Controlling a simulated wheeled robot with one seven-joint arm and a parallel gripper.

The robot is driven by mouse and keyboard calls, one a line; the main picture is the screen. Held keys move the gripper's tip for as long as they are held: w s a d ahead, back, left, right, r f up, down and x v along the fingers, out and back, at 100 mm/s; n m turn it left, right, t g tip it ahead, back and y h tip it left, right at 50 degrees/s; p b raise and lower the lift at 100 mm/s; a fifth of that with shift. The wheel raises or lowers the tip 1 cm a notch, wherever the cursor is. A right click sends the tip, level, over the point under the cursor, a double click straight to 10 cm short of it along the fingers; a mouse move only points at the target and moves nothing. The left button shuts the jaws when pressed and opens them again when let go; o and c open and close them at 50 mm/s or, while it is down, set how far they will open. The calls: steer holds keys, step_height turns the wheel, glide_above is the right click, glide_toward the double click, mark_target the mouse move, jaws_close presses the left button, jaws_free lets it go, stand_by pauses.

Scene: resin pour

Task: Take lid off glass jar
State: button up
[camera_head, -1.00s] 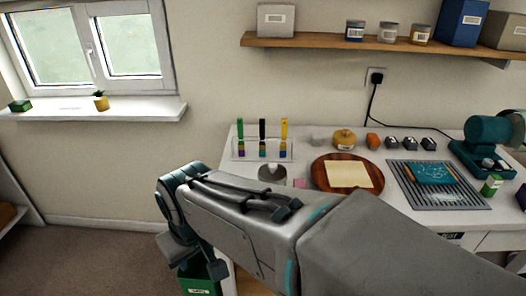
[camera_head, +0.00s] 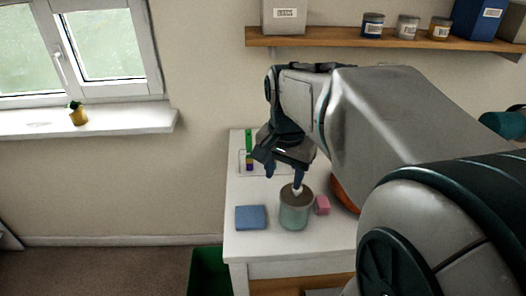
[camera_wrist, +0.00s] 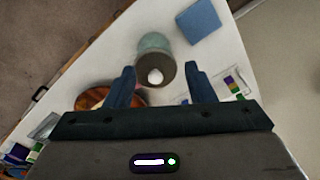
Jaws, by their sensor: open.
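The glass jar (camera_head: 295,216) stands upright on the white worktop near its left front corner. Its dark round lid (camera_head: 290,199) with a white knob (camera_head: 297,189) sits on top. The wrist view also shows the jar (camera_wrist: 153,41), the lid (camera_wrist: 147,72) and the knob (camera_wrist: 155,77). My gripper (camera_wrist: 159,70) is open and points down above the lid. In the wrist view the knob appears between the two fingers, with a gap on both sides. In the head view the near finger overlaps the area just above the knob, so contact cannot be told.
A blue block (camera_head: 250,217) lies left of the jar and a pink block (camera_head: 322,205) right of it. The worktop's left edge is close, with a green bin (camera_head: 209,272) below.

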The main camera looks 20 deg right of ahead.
steer(key=w+d+r+m+g+p, duration=0.1)
steer(key=w+d+r+m, duration=0.3)
steer(key=d+m, duration=0.25)
steer(key=shift+m, duration=0.25)
steer(key=f, duration=0.9)
steer(key=f+p, duration=0.1)
steer(key=f, duration=0.3)
steer(key=shift+w+f, duration=0.3)
steer(key=c, duration=1)
